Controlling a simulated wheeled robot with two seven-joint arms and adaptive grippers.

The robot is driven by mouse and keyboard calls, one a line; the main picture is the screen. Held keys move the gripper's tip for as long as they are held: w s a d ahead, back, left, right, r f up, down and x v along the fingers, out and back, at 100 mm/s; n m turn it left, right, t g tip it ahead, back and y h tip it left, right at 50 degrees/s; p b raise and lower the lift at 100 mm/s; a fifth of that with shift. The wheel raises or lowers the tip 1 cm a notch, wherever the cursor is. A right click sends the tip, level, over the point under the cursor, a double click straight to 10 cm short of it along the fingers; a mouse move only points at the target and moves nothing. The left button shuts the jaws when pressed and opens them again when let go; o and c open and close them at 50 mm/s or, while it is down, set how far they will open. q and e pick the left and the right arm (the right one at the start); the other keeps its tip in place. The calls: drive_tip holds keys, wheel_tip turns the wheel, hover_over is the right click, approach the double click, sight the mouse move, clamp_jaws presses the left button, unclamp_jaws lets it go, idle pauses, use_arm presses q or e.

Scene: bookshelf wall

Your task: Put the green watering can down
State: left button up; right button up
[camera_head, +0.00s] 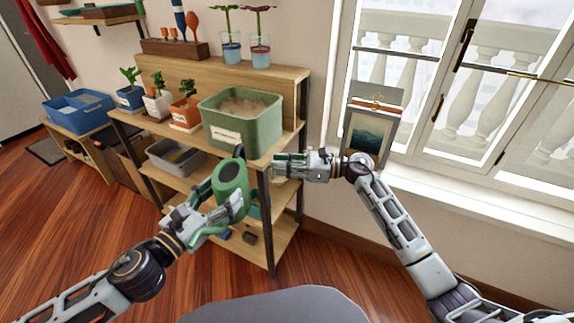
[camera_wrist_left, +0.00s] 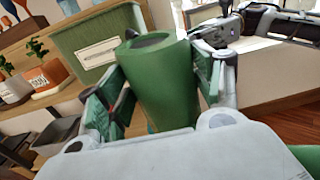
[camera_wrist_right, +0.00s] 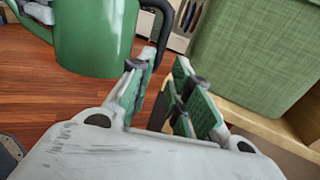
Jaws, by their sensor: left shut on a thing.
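The green watering can (camera_head: 230,180) is held up in front of the shelf unit, clear of its boards. My left gripper (camera_head: 215,205) is shut around the can's body, which also shows between its fingers in the left wrist view (camera_wrist_left: 163,85). The can's black handle (camera_wrist_right: 168,25) curves out beyond my right fingertips in the right wrist view. My right gripper (camera_head: 282,165) is empty, its fingers (camera_wrist_right: 165,95) parted by a narrow gap. In the head view it is to the right of the can, by the shelf's right end, apart from the can.
The shelf unit's top board (camera_head: 285,139) holds a large green planter box (camera_head: 242,130) and several small potted plants. A grey bin (camera_head: 175,157) stands on the board below. A framed picture (camera_head: 368,135) leans by the window, behind my right wrist. Open wooden floor (camera_head: 85,215) lies left.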

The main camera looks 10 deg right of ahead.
use_arm(q)
drive_tip(key=shift+r, duration=0.15)
use_arm(e)
drive_tip(key=shift+x, duration=5.05)
drive_tip(key=shift+c, duration=0.2)
clamp_jaws()
use_arm(q)
drive_tip(key=o, duration=1.3)
use_arm(e)
drive_tip(key=shift+r, duration=0.2)
use_arm(q)
drive_tip(key=shift+o, duration=1.1)
use_arm(e)
drive_tip(key=shift+d, duration=0.1)
use_arm(q)
drive_tip(key=shift+w+r, duration=0.1)
drive_tip(key=shift+r, duration=4.7)
